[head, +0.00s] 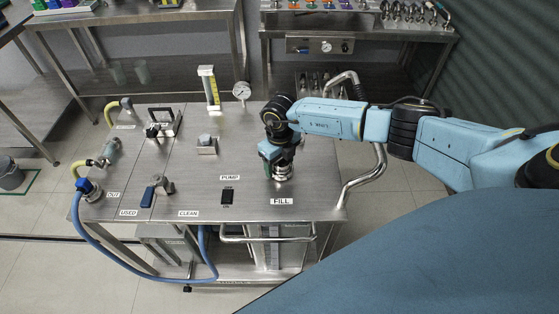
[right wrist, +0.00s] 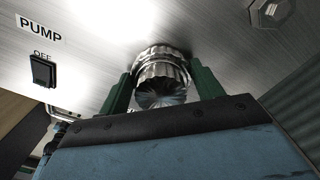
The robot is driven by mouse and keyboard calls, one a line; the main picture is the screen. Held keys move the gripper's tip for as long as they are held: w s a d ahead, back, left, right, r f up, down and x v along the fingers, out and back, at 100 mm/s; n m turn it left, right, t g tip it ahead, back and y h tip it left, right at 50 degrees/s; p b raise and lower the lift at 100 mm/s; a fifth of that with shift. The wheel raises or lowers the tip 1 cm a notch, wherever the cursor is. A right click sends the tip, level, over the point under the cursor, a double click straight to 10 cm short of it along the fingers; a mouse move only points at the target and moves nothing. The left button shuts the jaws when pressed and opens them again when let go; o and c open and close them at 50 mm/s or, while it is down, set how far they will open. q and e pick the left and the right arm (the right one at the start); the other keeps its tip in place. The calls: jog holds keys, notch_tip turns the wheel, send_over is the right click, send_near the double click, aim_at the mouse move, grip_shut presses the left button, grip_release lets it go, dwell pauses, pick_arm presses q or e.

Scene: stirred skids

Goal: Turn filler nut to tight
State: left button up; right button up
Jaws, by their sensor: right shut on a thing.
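The filler nut (right wrist: 160,72) is a ribbed, shiny metal ring on the fitting at the steel skid top, seen in the right wrist view. In the head view the metal fitting (head: 283,174) shows below my gripper, behind the FILL label. My right gripper (right wrist: 160,88) has its two green fingers on either side of the ribbed metal, shut on it. It also shows in the head view (head: 279,160), pointing down. The far side of the nut is hidden, and I cannot tell how tight it sits. My left gripper is not in view.
The skid top (head: 250,184) carries a black PUMP switch (head: 227,197) marked OFF, a gauge (head: 242,91), a sight tube (head: 209,88) and valves at the left. A blue hose (head: 95,245) hangs at the front left. A bent metal pipe (head: 372,178) stands right of the skid.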

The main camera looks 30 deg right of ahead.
jog(key=shift+d+r+m+p, duration=0.15)
jog(key=shift+m+p, duration=0.85)
jog(key=shift+m, duration=2.3)
jog(key=o, duration=1)
notch_tip(320, 180, up, 13)
jog(key=shift+r+p, duration=0.1)
jog(key=shift+p, duration=0.5)
